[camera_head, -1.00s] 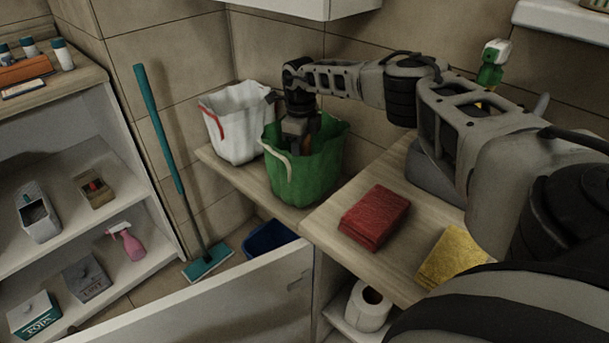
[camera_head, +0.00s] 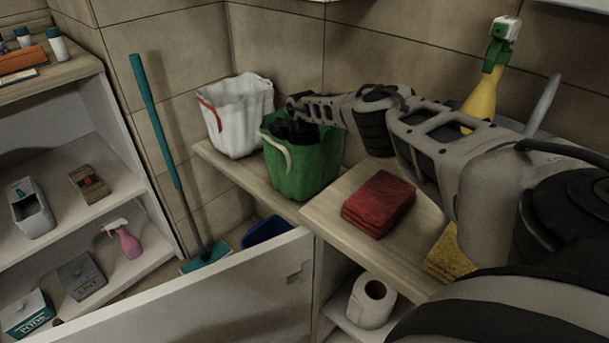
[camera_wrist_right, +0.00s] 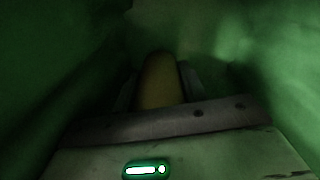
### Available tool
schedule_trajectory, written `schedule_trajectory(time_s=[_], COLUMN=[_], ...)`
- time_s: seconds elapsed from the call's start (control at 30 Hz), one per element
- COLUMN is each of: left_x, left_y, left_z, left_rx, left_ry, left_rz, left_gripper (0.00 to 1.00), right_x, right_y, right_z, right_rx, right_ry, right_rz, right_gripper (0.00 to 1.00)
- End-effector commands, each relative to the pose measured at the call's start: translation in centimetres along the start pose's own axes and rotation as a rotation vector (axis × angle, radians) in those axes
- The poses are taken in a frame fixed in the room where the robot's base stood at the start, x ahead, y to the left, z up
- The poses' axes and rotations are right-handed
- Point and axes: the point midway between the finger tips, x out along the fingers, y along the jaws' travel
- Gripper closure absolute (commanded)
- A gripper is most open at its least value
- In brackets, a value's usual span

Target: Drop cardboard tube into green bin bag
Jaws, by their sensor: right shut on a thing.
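The green bin bag (camera_head: 305,172) stands open on the wooden ledge, beside the white bag. My right arm reaches over its rim from the right, and the gripper is down inside it, hidden in the head view. In the right wrist view the green walls surround my right gripper (camera_wrist_right: 158,95). It is shut on the cardboard tube (camera_wrist_right: 158,78), a dim yellow-brown rounded shape between the fingers. The tube's lower end and the bag's bottom are too dark to make out. My left gripper is not in view.
A white bag (camera_head: 237,118) with a red handle stands left of the green one. A red cloth stack (camera_head: 378,203), a yellow sponge (camera_head: 449,258) and a spray bottle (camera_head: 487,80) are on the counter to the right. A teal mop (camera_head: 165,140) leans on the wall.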

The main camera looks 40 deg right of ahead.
Motion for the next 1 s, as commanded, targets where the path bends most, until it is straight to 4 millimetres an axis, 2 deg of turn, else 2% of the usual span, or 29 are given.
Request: schedule_trajectory(time_s=[0.17, 0.53, 0.67, 0.7, 0.73, 0.77, 1.0], left_x=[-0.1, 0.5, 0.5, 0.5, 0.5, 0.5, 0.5], left_y=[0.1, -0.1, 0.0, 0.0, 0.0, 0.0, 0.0], left_z=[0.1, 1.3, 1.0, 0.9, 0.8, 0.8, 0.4], left_rx=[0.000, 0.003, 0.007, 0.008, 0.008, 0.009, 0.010], left_ry=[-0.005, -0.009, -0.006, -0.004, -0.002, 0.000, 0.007], left_rz=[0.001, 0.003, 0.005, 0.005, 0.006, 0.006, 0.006], left_gripper=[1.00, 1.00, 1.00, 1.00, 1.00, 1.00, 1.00], right_x=[-0.1, 1.1, 1.1, 1.1, 1.1, 1.1, 1.1], right_y=[0.0, 0.0, 0.0, 0.0, 0.0, 0.0, 0.0], right_z=[0.0, 0.0, 0.0, 0.0, 0.0, 0.0, 0.0], right_rx=[0.000, 0.000, 0.000, 0.000, 0.000, 0.000, 0.000], right_ry=[0.000, 0.000, 0.000, 0.000, 0.000, 0.000, 0.000], right_rz=[0.000, 0.001, 0.001, 0.001, 0.001, 0.001, 0.000], right_gripper=[0.95, 0.95, 0.95, 0.50, 0.42, 0.36, 0.36])
